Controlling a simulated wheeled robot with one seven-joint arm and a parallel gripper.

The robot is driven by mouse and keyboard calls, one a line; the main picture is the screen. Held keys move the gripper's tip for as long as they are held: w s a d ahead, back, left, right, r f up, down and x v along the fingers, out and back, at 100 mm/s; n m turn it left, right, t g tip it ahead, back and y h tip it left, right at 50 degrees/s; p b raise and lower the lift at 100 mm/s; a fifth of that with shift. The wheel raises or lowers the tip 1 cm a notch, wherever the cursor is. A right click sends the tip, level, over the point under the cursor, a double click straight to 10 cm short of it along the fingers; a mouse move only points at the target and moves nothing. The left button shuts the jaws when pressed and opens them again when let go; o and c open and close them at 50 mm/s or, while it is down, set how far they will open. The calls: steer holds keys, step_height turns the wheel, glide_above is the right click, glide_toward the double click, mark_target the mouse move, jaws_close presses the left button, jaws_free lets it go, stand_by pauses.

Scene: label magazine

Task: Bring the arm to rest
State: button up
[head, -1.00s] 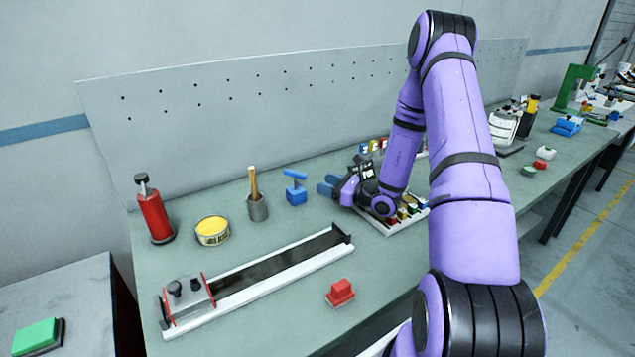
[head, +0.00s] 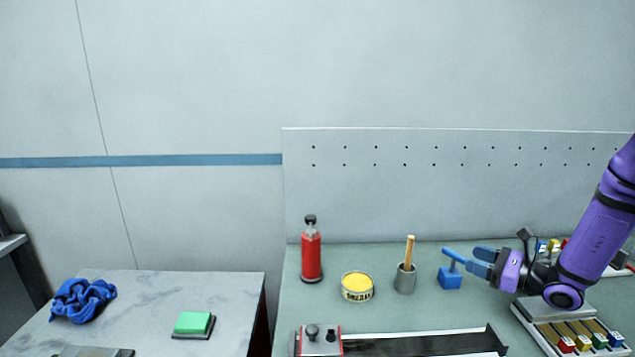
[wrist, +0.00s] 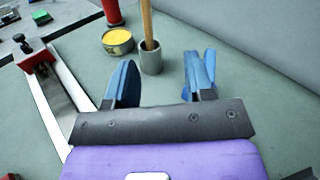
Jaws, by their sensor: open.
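My gripper (head: 481,261) is above the green bench at the right of the head view, with my purple arm reaching in from the right edge. Its blue fingers point left toward a blue block with a blue handle (head: 450,279); I cannot tell from the head view whether they touch. In the wrist view my gripper (wrist: 162,80) has its two blue fingers spread apart, with nothing held between them. The blue block is largely hidden behind the right finger there, if it is in that view at all.
Near the gripper stand a grey cup with a wooden-handled tool (head: 405,281), a yellow-topped tin (head: 357,287) and a red bottle (head: 311,255). A long dark-bedded rail (head: 425,343) lies in front. A tray of coloured blocks (head: 545,336) sits below my wrist. A pegboard (head: 400,200) rises behind.

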steer(key=s+a+r+n+g+h, duration=0.2)
steer(key=s+a+r+n+g, duration=0.9)
steer(key=s+a+r+n, duration=0.35)
steer(key=s+d+r+n+t+h, duration=0.2)
steer(key=s+r+n+h, duration=0.3)
steer(key=s, duration=0.3)
steer(key=s+d+r+n+t+h, duration=0.1)
steer(key=s+d+r+n+h, duration=0.1)
steer(key=s+r+n+h, duration=0.3)
steer(key=shift+s+r+t, duration=0.2)
steer(key=shift+s+t, duration=0.2)
steer(key=shift+s, duration=1.85)
steer(key=shift+n, duration=0.25)
